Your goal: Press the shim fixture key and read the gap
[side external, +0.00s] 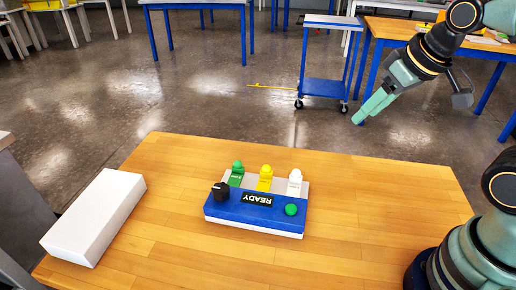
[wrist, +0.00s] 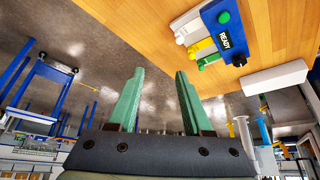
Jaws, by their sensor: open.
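A blue fixture with a white base (side external: 245,218) stands on the wooden table; it also shows in the wrist view (wrist: 221,30). Its dark display (side external: 258,199) reads READY, upside down in the side view. A round green button (side external: 291,209) and a black knob (side external: 220,190) are on its top. Along its far edge stand a green piece (side external: 237,174), a yellow piece (side external: 265,178) and a white piece (side external: 295,183). No label marks the shim key. My gripper (wrist: 160,73) is open and empty, high up and well away from the fixture, at upper right in the side view (side external: 361,117).
A white block (side external: 94,216) lies on the wooden table (side external: 350,225) to the left of the fixture. The tabletop between the fixture and my base is clear. A blue cart (side external: 325,88) and other tables stand on the floor beyond.

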